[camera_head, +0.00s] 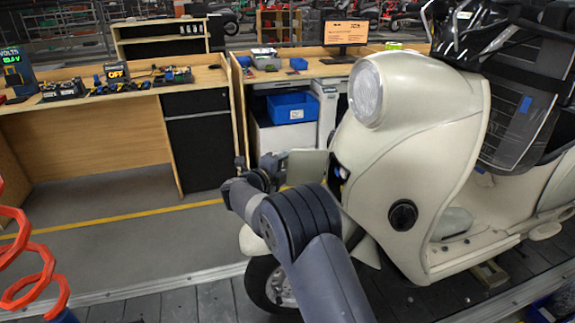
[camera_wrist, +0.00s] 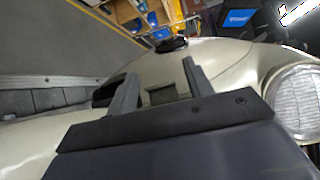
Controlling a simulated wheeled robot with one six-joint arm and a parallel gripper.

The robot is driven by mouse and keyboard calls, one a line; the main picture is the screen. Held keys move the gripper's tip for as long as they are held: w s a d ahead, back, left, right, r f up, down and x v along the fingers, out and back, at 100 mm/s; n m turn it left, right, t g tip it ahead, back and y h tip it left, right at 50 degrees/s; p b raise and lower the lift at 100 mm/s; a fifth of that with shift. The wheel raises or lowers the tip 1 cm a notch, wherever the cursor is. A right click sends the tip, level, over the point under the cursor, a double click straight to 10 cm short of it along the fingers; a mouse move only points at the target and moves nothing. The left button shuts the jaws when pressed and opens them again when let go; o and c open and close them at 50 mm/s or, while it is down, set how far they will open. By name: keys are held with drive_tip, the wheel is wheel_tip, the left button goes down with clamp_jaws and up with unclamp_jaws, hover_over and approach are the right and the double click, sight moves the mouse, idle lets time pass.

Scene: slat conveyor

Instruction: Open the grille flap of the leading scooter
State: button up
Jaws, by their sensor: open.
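The cream scooter (camera_head: 420,120) stands with its front toward the left. A squarish pale flap (camera_head: 305,167) sticks out from its front below the round headlight (camera_head: 366,92). A dark opening with something blue inside shows beside the flap. My gripper (camera_head: 262,172) is at the left of the flap, partly hidden by my own arm. In the wrist view, my gripper (camera_wrist: 160,70) has its two fingers apart over the cream bodywork (camera_wrist: 222,58), with the headlight (camera_wrist: 298,100) at right. I cannot tell whether a finger touches the flap.
Wooden workbenches (camera_head: 100,95) with tools and a monitor (camera_head: 345,33) stand behind, past a yellow floor line. A blue bin (camera_head: 292,107) sits under the right bench. A red coiled hose (camera_head: 35,250) hangs at far left. The floor left of the scooter is clear.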

drive_tip(key=b+v, duration=0.2)
drive_tip(key=v, duration=0.8)
drive_tip(key=shift+s, duration=0.25)
drive_tip(key=shift+a, duration=0.1)
drive_tip(key=p+x, duration=0.2)
drive_tip(key=x, duration=0.8)
drive_tip(key=shift+w, duration=0.35)
drive_tip(key=shift+f, duration=0.1)
drive_tip(key=shift+s, duration=0.25)
drive_tip(key=shift+r+t+y, duration=0.2)
drive_tip(key=shift+t+y, duration=0.1)
